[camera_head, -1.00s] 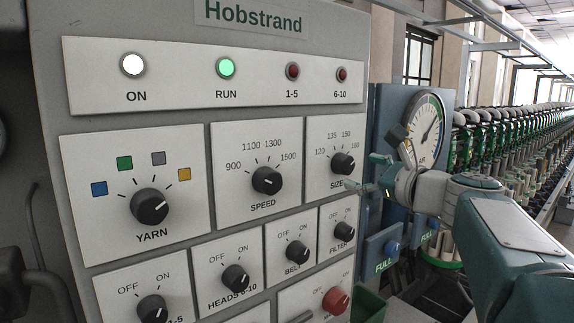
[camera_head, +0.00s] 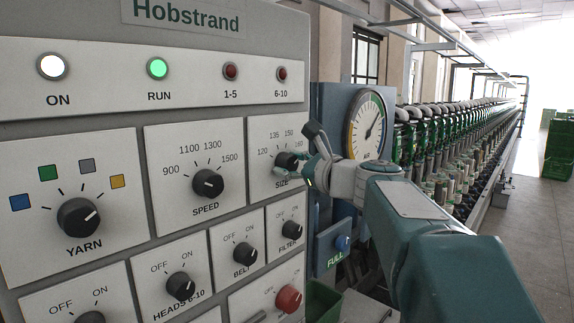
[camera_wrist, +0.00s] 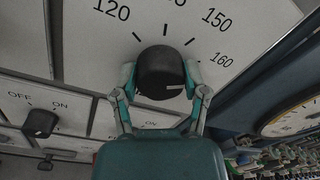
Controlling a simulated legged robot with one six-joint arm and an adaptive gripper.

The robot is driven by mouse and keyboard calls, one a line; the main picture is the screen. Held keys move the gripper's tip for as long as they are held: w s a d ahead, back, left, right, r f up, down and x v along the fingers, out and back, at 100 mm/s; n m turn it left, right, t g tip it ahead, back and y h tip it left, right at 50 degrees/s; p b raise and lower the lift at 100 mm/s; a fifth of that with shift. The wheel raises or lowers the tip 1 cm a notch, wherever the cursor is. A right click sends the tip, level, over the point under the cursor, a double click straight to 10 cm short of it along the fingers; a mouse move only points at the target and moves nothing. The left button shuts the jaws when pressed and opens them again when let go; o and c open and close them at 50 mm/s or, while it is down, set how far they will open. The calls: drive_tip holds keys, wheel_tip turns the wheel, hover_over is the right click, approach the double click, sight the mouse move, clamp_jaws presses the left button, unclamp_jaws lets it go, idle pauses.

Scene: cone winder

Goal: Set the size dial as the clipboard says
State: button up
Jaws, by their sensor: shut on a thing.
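The black SIZE dial (camera_head: 285,160) is at the right end of the panel's dial row, with 120, 135, 150 and 160 printed around it. In the wrist view the dial (camera_wrist: 158,70) sits between both teal fingers of my gripper (camera_wrist: 160,80). The fingers are shut on its two sides. Its white mark lies to the right side, below the 160 label, but the exact setting is hard to read. In the head view my gripper (camera_head: 302,166) reaches the dial from the right and partly covers it. No clipboard shows in these frames.
The SPEED dial (camera_head: 208,184) is left of SIZE, and the YARN dial (camera_head: 79,217) is farther left. The FILTER switch (camera_head: 291,229) and BELT switch (camera_head: 246,255) are below. A round gauge (camera_head: 368,125) stands close behind my wrist.

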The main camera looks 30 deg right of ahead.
drive_tip(key=shift+f+n, duration=0.15)
drive_tip(key=shift+n, duration=0.25)
drive_tip(key=n, duration=0.2)
drive_tip(key=shift+f+n, duration=0.1)
drive_tip(key=shift+n, duration=0.3)
drive_tip(key=shift+f+n, duration=0.1)
drive_tip(key=shift+n, duration=1.9)
drive_tip(key=o, duration=1.1)
drive_tip(key=shift+w, duration=0.1)
drive_tip(key=shift+o, duration=0.2)
